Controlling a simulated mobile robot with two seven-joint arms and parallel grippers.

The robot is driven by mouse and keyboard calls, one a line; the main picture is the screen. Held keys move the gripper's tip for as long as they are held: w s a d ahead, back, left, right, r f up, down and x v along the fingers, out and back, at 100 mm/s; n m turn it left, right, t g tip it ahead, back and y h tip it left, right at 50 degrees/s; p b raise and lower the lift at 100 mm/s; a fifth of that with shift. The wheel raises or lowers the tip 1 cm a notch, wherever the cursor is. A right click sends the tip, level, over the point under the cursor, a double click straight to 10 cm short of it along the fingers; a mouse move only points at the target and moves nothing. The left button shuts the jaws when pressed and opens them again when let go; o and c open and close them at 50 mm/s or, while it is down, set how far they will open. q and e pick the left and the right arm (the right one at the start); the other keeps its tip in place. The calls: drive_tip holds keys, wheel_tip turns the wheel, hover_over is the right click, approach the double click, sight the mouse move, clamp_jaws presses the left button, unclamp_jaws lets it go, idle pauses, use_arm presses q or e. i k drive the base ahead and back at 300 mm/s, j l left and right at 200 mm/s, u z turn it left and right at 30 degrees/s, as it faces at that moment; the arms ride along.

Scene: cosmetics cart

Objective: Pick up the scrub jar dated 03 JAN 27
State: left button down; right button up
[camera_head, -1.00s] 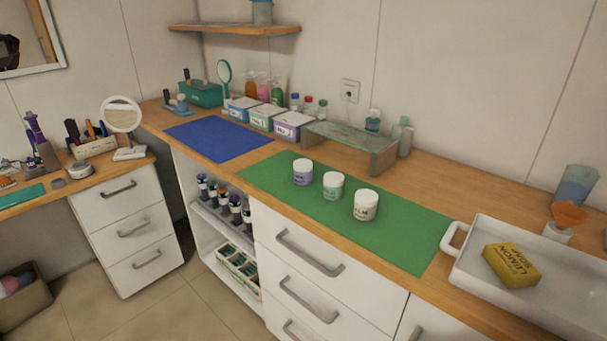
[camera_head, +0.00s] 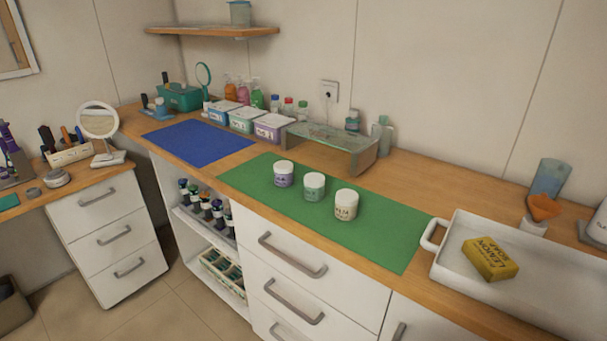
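Three small jars with white lids stand upright in a row on a green mat (camera_head: 390,233) on the wooden counter. The left one is a purple jar (camera_head: 284,174), the middle one a green jar (camera_head: 314,187), and the right one a cream jar (camera_head: 346,206). Each has small print on its front, too small to read, so I cannot tell which is dated 03 JAN 27. Neither of my grippers shows in this view.
A white tray (camera_head: 455,265) with a yellow soap box (camera_head: 490,258) stands right of the mat. Behind the mat are a glass riser (camera_head: 330,136) and labelled boxes (camera_head: 272,127). A blue mat (camera_head: 197,141) lies bare at left. Drawer handles (camera_head: 292,256) stick out below the counter.

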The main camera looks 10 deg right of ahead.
sight(283, 169)
drive_tip(key=i+j+z, duration=0.1)
drive_tip(key=z, duration=0.25)
drive_tip(key=j+z, duration=0.15)
drive_tip(key=z, duration=0.2)
drive_tip(key=i+j+z, duration=0.1)
drive_tip(key=z, duration=0.25)
drive_tip(key=i+j+z, duration=0.1)
drive_tip(key=j+z, duration=0.4)
drive_tip(key=j, duration=0.4)
drive_tip(key=j+z, duration=0.25)
drive_tip(key=j, duration=1.5)
drive_tip(key=k+j+z, duration=0.1)
drive_tip(key=j, duration=0.8)
